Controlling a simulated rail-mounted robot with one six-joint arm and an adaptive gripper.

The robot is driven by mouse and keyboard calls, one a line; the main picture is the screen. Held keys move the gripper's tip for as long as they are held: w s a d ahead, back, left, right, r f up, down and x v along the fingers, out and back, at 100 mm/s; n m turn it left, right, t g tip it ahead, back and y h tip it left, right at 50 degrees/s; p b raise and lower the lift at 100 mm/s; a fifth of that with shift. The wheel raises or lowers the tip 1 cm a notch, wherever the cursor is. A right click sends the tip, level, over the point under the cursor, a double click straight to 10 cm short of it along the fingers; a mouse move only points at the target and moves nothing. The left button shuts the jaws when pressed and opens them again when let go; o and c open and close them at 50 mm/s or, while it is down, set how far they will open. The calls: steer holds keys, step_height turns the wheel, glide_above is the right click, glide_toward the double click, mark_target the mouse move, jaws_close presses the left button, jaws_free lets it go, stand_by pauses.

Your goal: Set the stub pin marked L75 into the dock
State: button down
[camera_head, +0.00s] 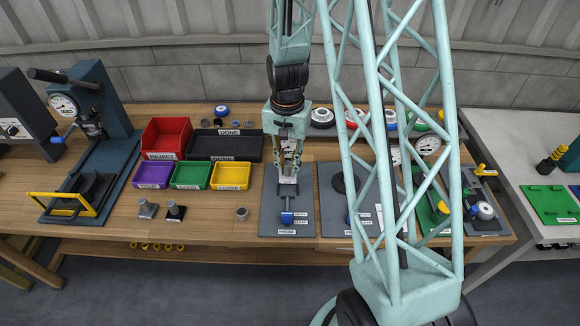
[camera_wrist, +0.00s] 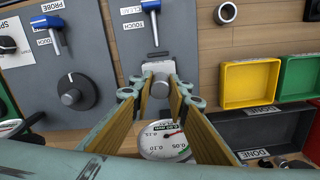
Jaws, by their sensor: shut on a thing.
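My gripper (camera_head: 289,172) points down over the grey left-hand plate (camera_head: 270,222). In the wrist view its fingers (camera_wrist: 157,97) are closed on a short grey pin (camera_wrist: 157,88), whose round end shows between the tips. No L75 mark is readable on it. A pale metal block (camera_wrist: 150,70), perhaps the dock, is right at the pin; it also shows below the fingers in the head view (camera_head: 288,188). I cannot tell whether the pin is seated in it. A blue-handled lever (camera_wrist: 150,10) is beside the block.
Loose stubs (camera_head: 147,208) (camera_head: 175,211) and a round grey part (camera_head: 242,213) stand left of the plate. Purple (camera_head: 152,185), green (camera_head: 190,186) and yellow (camera_head: 230,187) bins and a black tray (camera_head: 236,156) stand behind them. A second plate with a black knob (camera_wrist: 70,92) adjoins.

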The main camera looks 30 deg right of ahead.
mark_target(288, 176)
steer(key=shift+f, duration=0.1)
stand_by(0.3)
steer(key=shift+f+b, duration=1.15)
steer(key=shift+f, duration=1.05)
steer(key=shift+f+b, duration=1.15)
steer(key=shift+b, duration=0.2)
stand_by(1.8)
steer(key=c, duration=2.4)
jaws_free()
steer(key=shift+r, duration=0.1)
steer(key=shift+r, duration=5.9)
